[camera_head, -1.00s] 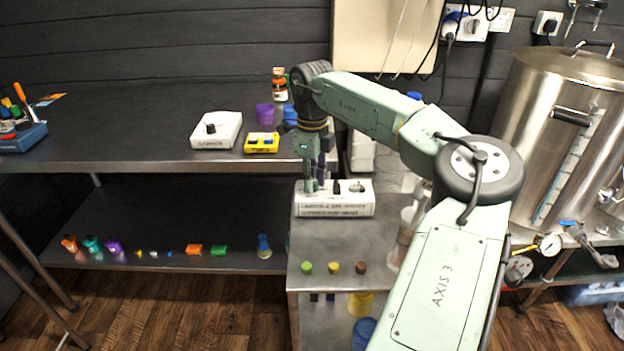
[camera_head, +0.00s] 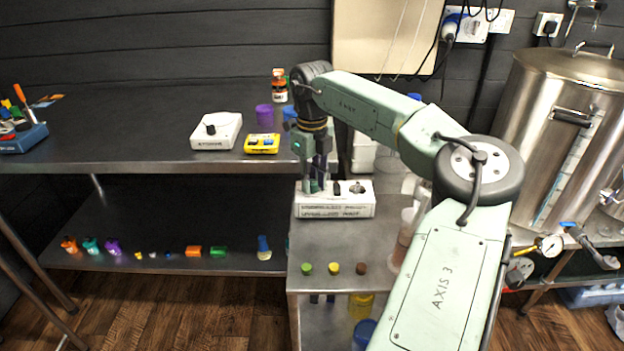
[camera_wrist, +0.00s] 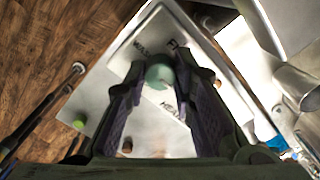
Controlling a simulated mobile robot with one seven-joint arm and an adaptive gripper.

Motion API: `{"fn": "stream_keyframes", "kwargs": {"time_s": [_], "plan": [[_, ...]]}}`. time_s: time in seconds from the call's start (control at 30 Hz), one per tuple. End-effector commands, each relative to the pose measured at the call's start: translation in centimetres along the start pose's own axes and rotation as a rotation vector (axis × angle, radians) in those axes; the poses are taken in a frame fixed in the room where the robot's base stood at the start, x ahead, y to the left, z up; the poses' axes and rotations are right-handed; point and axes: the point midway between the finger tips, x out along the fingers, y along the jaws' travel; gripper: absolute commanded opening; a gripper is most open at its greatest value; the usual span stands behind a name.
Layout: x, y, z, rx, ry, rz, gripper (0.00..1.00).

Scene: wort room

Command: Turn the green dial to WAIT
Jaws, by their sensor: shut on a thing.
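The green dial (camera_wrist: 159,74) is a round knob on the white box in the wrist view. My gripper (camera_wrist: 162,82) points down at it, with its two purple-padded fingers closed on either side of it. Partial black lettering shows around the dial, but I cannot read which label it points at. In the head view the white box (camera_head: 335,210) stands on the steel cart, and my gripper (camera_head: 313,189) is at its left end, hiding the dial. Two dark controls (camera_head: 346,187) sit further right on the box.
Green, yellow and brown knobs (camera_head: 333,268) stand near the cart's front edge. Another white box with a black knob (camera_head: 216,131) and a yellow box (camera_head: 262,143) are on the bench at left. A large steel kettle (camera_head: 565,140) stands at right.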

Motion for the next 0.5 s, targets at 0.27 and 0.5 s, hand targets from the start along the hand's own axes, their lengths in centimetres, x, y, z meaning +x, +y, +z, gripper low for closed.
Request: {"fn": "stream_keyframes", "kwargs": {"time_s": [0.27, 0.5], "plan": [[-0.06, -0.1, -0.04, 0.001, 0.0, -0.002, 0.34], [-0.02, -0.04, -0.02, -0.001, 0.0, -0.001, 0.44]]}}
